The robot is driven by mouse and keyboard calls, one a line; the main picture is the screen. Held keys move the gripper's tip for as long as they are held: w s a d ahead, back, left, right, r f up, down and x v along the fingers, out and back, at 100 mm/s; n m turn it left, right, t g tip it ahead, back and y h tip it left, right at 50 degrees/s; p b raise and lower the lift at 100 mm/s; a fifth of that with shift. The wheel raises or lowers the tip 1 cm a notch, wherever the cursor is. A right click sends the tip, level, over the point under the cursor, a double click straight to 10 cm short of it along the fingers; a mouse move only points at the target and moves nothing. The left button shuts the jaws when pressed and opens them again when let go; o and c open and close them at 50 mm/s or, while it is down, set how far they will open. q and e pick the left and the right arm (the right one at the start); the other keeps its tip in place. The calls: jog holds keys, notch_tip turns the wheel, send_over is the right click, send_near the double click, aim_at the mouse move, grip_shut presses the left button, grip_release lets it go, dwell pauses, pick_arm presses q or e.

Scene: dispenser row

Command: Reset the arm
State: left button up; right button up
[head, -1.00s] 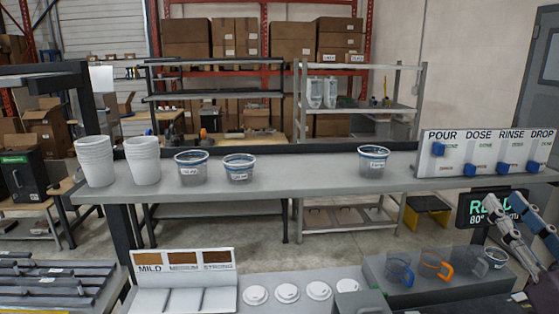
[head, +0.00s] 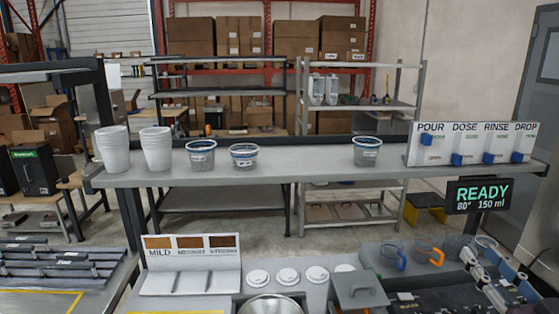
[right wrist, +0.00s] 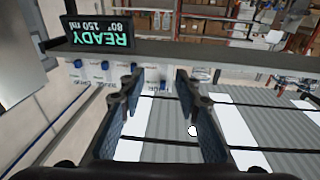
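My right gripper (right wrist: 158,88) is open in the right wrist view, its two dark fingers apart with nothing between them. In the head view my white and blue right arm (head: 503,286) is low at the lower right, in front of the cup area; its fingers are hard to make out there. My left gripper is not in view. The READY display (head: 482,195) reads 80° and 150 ml; it shows upside down in the right wrist view (right wrist: 98,31). The panel of blue levers (head: 470,144) marked POUR, DOSE, RINSE and DROP stands behind the display.
The grey shelf (head: 310,171) holds two white cup stacks (head: 113,148) and three blue-rimmed tubs (head: 367,151). Below are a MILD-labelled rack (head: 190,265), several white lids (head: 288,276), a metal bowl (head: 270,304), a grey box (head: 358,290), and blue-handled (head: 393,257) and orange-handled (head: 428,254) cups.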

jog(key=s+a+f+g, duration=0.2)
jog(key=f+g, duration=0.1)
jog(key=f, duration=0.5)
jog(key=s+a+f+g, duration=0.2)
jog(key=s+f, duration=0.1)
jog(key=f, duration=0.5)
jog(key=s+a+f+g, duration=0.2)
jog(key=f+g, duration=0.1)
jog(key=f, duration=0.4)
jog(key=s+a+f+n+g, duration=0.1)
jog(key=s+a+f+g, duration=0.3)
jog(key=s+a+f, duration=0.4)
jog(key=s+a+f+n+g, duration=0.1)
jog(key=s+a+f+g, duration=0.4)
jog(key=s, duration=0.4)
notch_tip(320, 180, down, 29)
jog(key=s+d+b, duration=0.2)
jog(key=b, duration=0.2)
pick_arm(q)
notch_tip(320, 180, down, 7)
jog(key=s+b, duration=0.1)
jog(key=b, duration=0.1)
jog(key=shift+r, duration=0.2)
pick_arm(e)
jog(key=s+d+f+g, duration=0.1)
jog(key=s+d+f, duration=0.1)
jog(key=s+f, duration=1.5)
notch_tip(320, 180, down, 3)
jog(key=shift+d+f, duration=0.15)
jog(key=shift+d, duration=0.15)
